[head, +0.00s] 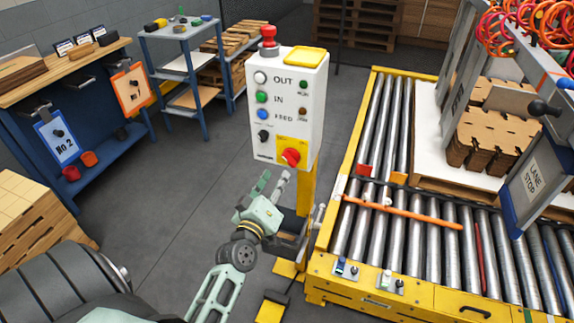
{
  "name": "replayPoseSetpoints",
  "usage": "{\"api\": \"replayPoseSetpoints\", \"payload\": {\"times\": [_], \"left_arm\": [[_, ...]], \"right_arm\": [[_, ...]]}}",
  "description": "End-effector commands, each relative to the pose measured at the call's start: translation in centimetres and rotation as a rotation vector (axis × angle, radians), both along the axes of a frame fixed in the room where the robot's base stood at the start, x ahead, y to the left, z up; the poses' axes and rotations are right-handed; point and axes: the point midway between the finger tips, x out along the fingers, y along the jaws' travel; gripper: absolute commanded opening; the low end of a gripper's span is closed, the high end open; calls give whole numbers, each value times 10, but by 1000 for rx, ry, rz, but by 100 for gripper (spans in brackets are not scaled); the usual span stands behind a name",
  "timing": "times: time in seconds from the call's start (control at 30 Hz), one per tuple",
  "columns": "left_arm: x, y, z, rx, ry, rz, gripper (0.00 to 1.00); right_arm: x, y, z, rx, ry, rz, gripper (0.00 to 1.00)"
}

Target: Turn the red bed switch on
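The control box (262,140) is a white panel on a yellow post, with labels OUT, IN and one that seems to read BED. A red rotary switch (291,157) sits on a yellow plate at its lower right. Whether it is on or off cannot be told. My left gripper (272,181) is just below the box, its fingers pointing up, below and left of the red switch. The fingers are apart with nothing between them. They appear clear of the switch. My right gripper is not in view.
A red mushroom button (268,35) tops the box. The panel also has a green button (261,97), a blue button (262,114) and a black selector (263,136). A roller conveyor (380,125) stands on the right. Open floor (170,195) lies to the left.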

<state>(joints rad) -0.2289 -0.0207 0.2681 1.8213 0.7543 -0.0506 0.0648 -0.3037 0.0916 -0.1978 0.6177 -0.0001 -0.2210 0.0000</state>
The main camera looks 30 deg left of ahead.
Motion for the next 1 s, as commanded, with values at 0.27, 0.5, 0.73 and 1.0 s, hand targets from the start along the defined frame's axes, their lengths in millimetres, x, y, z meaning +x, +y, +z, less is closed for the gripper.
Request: {"api": "replayPoseSetpoints", "payload": {"times": [0.27,0.5,0.73,1.0], "left_arm": [[34,11,10,-5,-19,5,31],[66,18,9,-3,-16,3,31],[75,20,7,-4,-15,4,31],[75,20,7,-4,-15,4,22]], "right_arm": [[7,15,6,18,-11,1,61],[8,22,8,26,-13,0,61],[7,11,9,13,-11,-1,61],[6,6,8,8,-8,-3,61]]}}
